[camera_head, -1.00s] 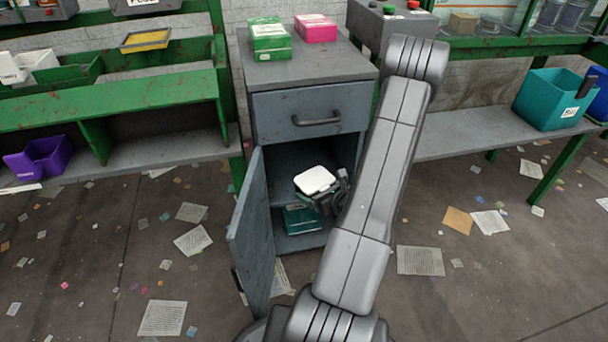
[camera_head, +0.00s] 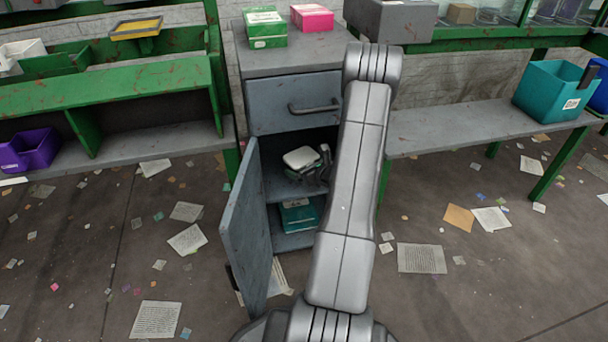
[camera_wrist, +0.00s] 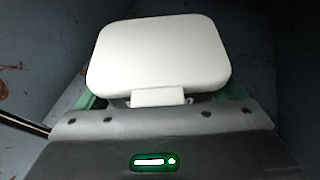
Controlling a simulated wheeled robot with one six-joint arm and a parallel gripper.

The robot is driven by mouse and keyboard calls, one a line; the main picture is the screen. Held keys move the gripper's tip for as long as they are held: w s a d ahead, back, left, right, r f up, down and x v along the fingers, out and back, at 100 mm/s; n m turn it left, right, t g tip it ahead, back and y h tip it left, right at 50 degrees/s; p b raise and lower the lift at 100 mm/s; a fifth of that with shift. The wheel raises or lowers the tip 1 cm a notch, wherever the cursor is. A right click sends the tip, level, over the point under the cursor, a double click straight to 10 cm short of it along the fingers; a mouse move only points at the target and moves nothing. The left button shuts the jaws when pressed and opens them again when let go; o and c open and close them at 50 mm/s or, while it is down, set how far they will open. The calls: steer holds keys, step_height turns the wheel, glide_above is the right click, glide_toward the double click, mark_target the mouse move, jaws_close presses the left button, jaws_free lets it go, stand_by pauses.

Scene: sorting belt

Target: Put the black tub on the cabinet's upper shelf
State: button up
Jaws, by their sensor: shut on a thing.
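A tub with a white lid (camera_head: 300,157) is inside the open cabinet, in the space over the upper shelf (camera_head: 284,191). Its side is mostly hidden; what shows under the lid looks dark and green, so I cannot confirm a black tub. My gripper (camera_head: 324,168) is shut on it from the right, partly hidden by my arm. In the wrist view the white lid (camera_wrist: 160,52) lies straight ahead, with green strips at its lower sides. I cannot tell whether the tub touches the shelf.
The cabinet door (camera_head: 247,232) stands open to the left. A teal box (camera_head: 299,216) sits on the lower shelf. A drawer (camera_head: 290,103) is shut above the opening. A green box (camera_head: 265,28) and a pink box (camera_head: 311,17) stand on top. Papers litter the floor.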

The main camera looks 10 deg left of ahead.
step_height(320, 180, down, 2)
steer(key=shift+f+b, duration=0.15)
steer(key=shift+b, duration=0.2)
steer(key=shift+w, duration=0.15)
steer(key=o, duration=0.7)
steer(key=shift+o, duration=0.2)
